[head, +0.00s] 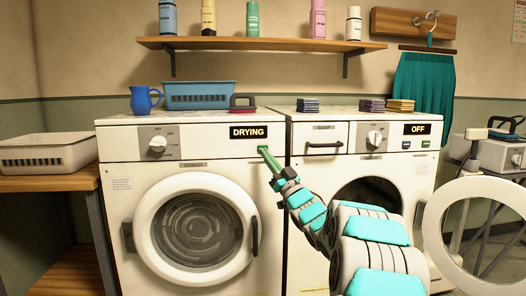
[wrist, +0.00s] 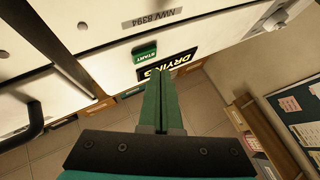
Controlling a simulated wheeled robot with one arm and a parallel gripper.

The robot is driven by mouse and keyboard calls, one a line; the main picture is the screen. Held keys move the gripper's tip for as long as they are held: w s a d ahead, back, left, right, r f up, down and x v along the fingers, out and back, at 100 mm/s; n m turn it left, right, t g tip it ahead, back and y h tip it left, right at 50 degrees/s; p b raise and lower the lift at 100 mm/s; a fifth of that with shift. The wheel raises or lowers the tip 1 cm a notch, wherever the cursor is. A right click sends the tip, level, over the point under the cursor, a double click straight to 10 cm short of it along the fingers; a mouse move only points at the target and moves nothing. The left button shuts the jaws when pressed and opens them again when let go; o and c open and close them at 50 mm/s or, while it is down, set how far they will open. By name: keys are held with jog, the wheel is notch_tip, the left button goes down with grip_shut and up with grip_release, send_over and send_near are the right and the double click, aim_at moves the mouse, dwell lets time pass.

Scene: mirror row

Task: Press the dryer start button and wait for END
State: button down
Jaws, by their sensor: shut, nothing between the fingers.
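The dryer (head: 125,205) is the left machine, with its round door (head: 145,225) shut. Its black display (head: 248,132) reads DRYING, and the drum behind the door glass looks blurred. In the wrist view the same display (wrist: 166,64) lies beside the green START button (wrist: 145,51), which is fully in sight. My gripper (head: 263,150) has its green fingers shut and empty, pointing at the right end of the dryer's panel. In the wrist view the fingertips (wrist: 159,72) lie just below the button in the picture; I cannot tell how far they are from the panel.
The right machine (head: 428,165) shows OFF (head: 417,129), and its round door (head: 480,225) stands open. A blue jug (head: 143,100), blue basket (head: 200,97) and folded cloths (head: 400,105) sit on top. A white basket (head: 45,157) stands on the left bench.

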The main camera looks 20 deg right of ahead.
jog(key=s, duration=0.2)
jog(key=s+a+b, duration=0.1)
jog(key=s, duration=0.1)
jog(key=shift+s+a, duration=0.1)
jog(key=shift+h, duration=0.3)
dwell(0.5)
